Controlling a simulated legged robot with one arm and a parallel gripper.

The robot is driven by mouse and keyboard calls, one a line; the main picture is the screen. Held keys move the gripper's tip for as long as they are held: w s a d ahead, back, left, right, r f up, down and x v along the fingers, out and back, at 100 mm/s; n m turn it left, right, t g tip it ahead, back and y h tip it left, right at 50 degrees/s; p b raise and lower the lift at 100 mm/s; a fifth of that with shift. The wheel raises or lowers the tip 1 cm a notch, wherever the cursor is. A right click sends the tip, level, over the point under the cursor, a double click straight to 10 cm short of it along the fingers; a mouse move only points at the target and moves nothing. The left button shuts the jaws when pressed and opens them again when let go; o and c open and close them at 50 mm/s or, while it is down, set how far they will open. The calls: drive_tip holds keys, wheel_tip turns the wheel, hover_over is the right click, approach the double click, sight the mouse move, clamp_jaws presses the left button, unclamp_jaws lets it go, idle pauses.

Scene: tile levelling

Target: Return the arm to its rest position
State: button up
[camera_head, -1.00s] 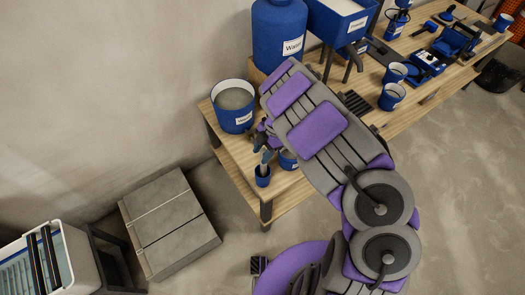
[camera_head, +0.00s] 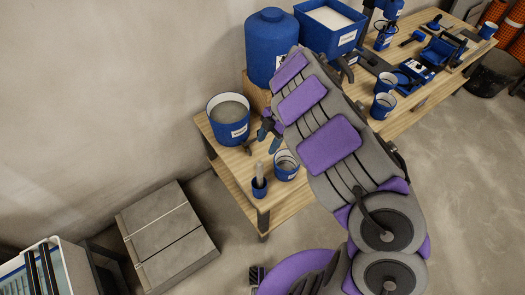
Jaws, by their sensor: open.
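My arm reaches up from the lower right to the wooden table (camera_head: 232,172). My gripper (camera_head: 262,136) is partly hidden behind the arm's far end. Its dark fingers show apart and empty, above the table between the large bucket and the cups. A small blue cup (camera_head: 259,188) stands near the table's front left corner with a grey tool (camera_head: 260,172) upright in it. The gripper is above the tool and apart from it.
A blue bucket of grey mix (camera_head: 228,130), a blue water barrel (camera_head: 272,52) and a blue powder bin (camera_head: 330,30) stand at the back. A white-rimmed blue cup (camera_head: 286,165) is close to my arm. Stacked grey tiles (camera_head: 168,235) lie on the floor.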

drive_tip(key=v, duration=0.5)
drive_tip(key=shift+d+r+p, duration=0.1)
drive_tip(key=shift+r+p, duration=0.2)
drive_tip(key=shift+p, duration=0.1)
drive_tip(key=shift+w, duration=0.15)
idle(0.4)
